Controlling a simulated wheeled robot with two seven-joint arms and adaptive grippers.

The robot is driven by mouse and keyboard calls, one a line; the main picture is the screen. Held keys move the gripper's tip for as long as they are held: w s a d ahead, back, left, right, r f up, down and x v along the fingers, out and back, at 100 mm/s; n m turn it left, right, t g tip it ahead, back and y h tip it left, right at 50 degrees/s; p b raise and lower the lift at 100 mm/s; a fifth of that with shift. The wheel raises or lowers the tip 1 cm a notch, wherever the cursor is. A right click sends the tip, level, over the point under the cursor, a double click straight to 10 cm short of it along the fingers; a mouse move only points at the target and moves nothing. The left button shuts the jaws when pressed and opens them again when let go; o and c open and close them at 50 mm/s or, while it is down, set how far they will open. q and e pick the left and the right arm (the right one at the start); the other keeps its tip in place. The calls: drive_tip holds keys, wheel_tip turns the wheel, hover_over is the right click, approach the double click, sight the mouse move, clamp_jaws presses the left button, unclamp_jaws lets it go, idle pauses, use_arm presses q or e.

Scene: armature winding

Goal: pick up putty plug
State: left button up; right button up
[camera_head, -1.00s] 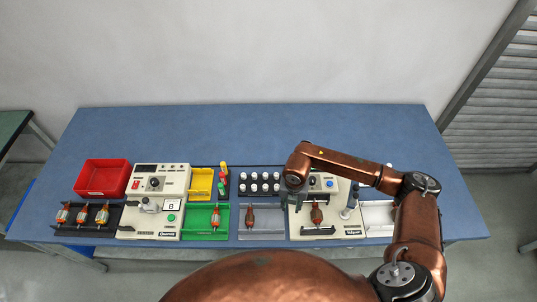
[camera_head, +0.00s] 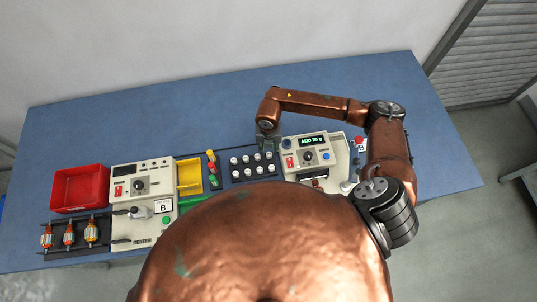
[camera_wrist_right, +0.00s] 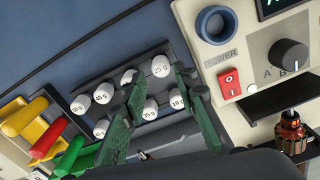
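Several white putty plugs with gram labels stand in a black tray; one plug (camera_wrist_right: 162,66) at its far right corner reads about 25 g. The tray (camera_head: 250,167) shows in the head view at centre, with its plugs in two rows. My right gripper (camera_head: 268,142) is at the tray's back right corner. In the right wrist view its two green fingers (camera_wrist_right: 155,92) are apart, with plugs visible between and beyond them, none clearly gripped. The fingers hide parts of the tray and some plugs. My left gripper is in neither view.
A cream machine (camera_head: 312,156) with a lit display, knob and red switch stands right of the tray. Another cream machine (camera_head: 128,200) and a red bin (camera_head: 80,188) are further left. Blue table behind is clear.

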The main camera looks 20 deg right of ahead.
drive_tip(key=shift+d+f+p, duration=0.1)
drive_tip(key=shift+f+p, duration=0.2)
drive_tip(key=shift+f, duration=1.65)
drive_tip(key=shift+c, duration=0.4)
drive_tip(key=c, duration=0.6)
drive_tip(key=shift+r, duration=0.1)
